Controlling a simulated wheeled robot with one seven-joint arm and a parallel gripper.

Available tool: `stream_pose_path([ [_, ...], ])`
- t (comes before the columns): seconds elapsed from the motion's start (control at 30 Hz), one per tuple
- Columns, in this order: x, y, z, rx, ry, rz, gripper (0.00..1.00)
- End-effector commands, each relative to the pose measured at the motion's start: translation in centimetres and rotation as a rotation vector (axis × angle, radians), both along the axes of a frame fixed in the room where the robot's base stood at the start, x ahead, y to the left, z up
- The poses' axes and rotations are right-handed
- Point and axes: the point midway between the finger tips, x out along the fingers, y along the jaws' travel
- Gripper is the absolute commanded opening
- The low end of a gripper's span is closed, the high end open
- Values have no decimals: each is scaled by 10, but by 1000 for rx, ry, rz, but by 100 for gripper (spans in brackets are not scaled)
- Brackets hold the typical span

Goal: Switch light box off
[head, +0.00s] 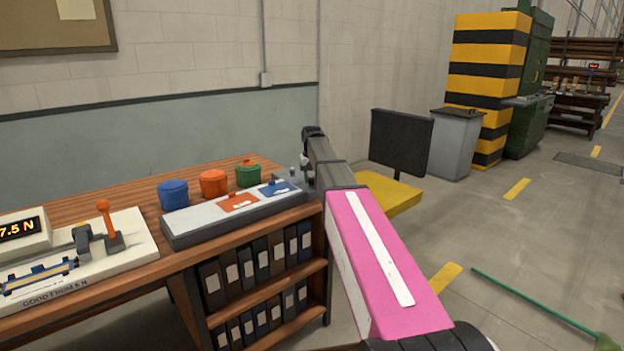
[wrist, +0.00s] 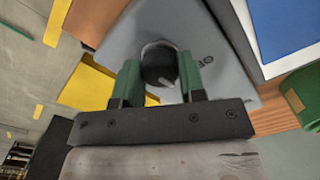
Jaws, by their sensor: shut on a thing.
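The light box (head: 215,228) is a long grey box with a lit white top on the wooden table, with orange and blue film pieces on it. In the wrist view its grey end panel (wrist: 205,100) carries a round black knob (wrist: 157,60) with a pale pointer line. Dark lettering, partly readable as "OF", is printed beside the knob. My gripper (wrist: 159,76) has green fingers, one on each side of the knob, shut on it. In the head view my arm hides most of the knob end.
Blue (head: 173,194), orange (head: 213,183) and green (head: 248,173) pots stand behind the light box. A force-reading device (head: 95,260) with an orange lever sits at left. Binders (head: 260,258) fill the shelves below. A yellow-seated chair (head: 390,192) stands beyond my arm.

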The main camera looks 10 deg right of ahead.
Motion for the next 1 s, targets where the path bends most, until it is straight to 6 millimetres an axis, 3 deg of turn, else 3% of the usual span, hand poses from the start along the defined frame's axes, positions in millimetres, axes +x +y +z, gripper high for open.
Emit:
stream_pose_path([
  [0.5,0,0,0,0,1,370,14],
  [1.0,0,0,0,0,1,459,14],
])
